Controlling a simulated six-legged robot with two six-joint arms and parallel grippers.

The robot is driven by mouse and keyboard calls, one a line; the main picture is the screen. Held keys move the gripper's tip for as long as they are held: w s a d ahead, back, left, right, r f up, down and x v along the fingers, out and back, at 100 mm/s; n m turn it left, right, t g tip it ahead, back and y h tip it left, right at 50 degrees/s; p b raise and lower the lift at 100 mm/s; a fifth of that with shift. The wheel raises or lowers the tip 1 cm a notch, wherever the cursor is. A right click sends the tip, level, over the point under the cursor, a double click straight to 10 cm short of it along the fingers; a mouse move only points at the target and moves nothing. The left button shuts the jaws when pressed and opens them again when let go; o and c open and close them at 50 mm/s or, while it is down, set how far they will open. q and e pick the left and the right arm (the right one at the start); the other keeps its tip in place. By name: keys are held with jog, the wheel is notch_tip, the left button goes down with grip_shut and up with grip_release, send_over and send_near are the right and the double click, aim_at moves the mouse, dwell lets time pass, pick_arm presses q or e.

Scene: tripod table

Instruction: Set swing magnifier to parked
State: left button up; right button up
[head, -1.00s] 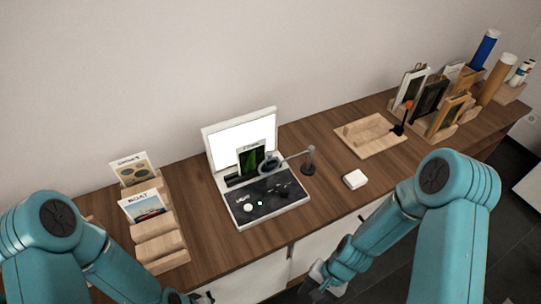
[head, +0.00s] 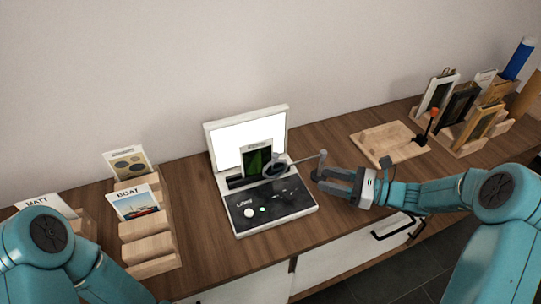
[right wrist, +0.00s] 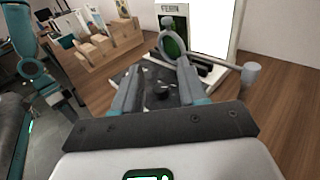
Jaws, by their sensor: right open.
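The swing magnifier has a grey ring lens (head: 274,165) on a thin arm, running to a post (head: 322,158) at the light box's right. The lens hangs in front of the lit panel, near the lower part of a green card (head: 257,160). In the right wrist view the ring (right wrist: 168,44) and post (right wrist: 250,76) also show. My right gripper (head: 320,181) is open and empty, just in front of the post and apart from the lens. Its fingers also show in the right wrist view (right wrist: 160,88). My left gripper is out of view.
The light box (head: 305,204) has a black panel with knobs. Wooden card racks (head: 150,247) stand to the left. A wooden tray (head: 385,138) and a rack of framed pieces (head: 462,140) stand to the right. Table between tray and light box is partly clear.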

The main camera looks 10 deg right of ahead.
aim_at(276, 154)
jog(key=shift+t, duration=0.4)
jog(key=p+x, duration=0.1)
jog(key=x, duration=0.4)
jog(key=r+p+x, duration=0.1)
jog(key=x, duration=0.4)
jog(key=w+r+x, duration=0.1)
jog(key=x, duration=0.5)
jog(key=shift+d+r+p, duration=0.1)
jog(key=shift+d+p, duration=0.15)
jog(key=shift+p, duration=0.15)
jog(key=shift+d, duration=0.1)
grip_shut()
